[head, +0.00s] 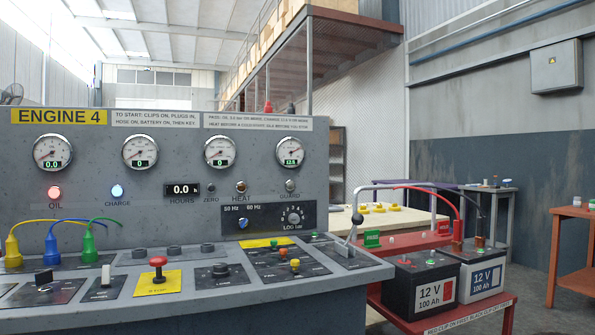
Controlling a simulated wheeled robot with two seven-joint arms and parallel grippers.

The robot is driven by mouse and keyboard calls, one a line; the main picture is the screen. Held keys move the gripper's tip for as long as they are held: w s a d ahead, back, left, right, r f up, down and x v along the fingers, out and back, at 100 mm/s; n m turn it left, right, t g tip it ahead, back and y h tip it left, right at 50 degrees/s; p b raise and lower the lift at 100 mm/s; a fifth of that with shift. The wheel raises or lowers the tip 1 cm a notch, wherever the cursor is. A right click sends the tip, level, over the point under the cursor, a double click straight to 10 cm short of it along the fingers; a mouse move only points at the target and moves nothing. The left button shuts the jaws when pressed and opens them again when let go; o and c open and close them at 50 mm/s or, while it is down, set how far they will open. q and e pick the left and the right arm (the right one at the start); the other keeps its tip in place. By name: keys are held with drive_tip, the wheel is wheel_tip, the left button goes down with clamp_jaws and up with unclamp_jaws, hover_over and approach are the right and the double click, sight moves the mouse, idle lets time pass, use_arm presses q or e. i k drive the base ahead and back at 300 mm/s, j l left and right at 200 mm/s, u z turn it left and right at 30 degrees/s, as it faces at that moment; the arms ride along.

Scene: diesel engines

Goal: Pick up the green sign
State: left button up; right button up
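A small green sign (372,239) with pale lettering stands at the left end of the red battery cart (470,318), just right of the grey control panel. Its lettering is too small to read surely. A red sign (443,227) of similar size stands to its right, behind the batteries. Neither of my grippers shows in the head view.
Two batteries marked 12 V, one with a red label (429,293) and one with a blue label (487,278), sit on the cart in front of the signs. A lever (357,218) rises from the console (215,297) close to the green sign. An orange table (572,213) stands right.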

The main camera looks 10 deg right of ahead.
sight(371, 237)
drive_tip(key=i+l, duration=0.3)
drive_tip(key=i, duration=0.25)
drive_tip(key=i+l+z, duration=0.1)
drive_tip(key=l, duration=0.3)
drive_tip(key=i+l, duration=0.15)
drive_tip(key=l, duration=0.3)
drive_tip(key=i+l+z, duration=0.15)
drive_tip(key=l, duration=0.25)
drive_tip(key=i+l, duration=0.1)
drive_tip(key=l, duration=0.3)
drive_tip(key=i+l+z, duration=0.15)
drive_tip(key=l, duration=0.25)
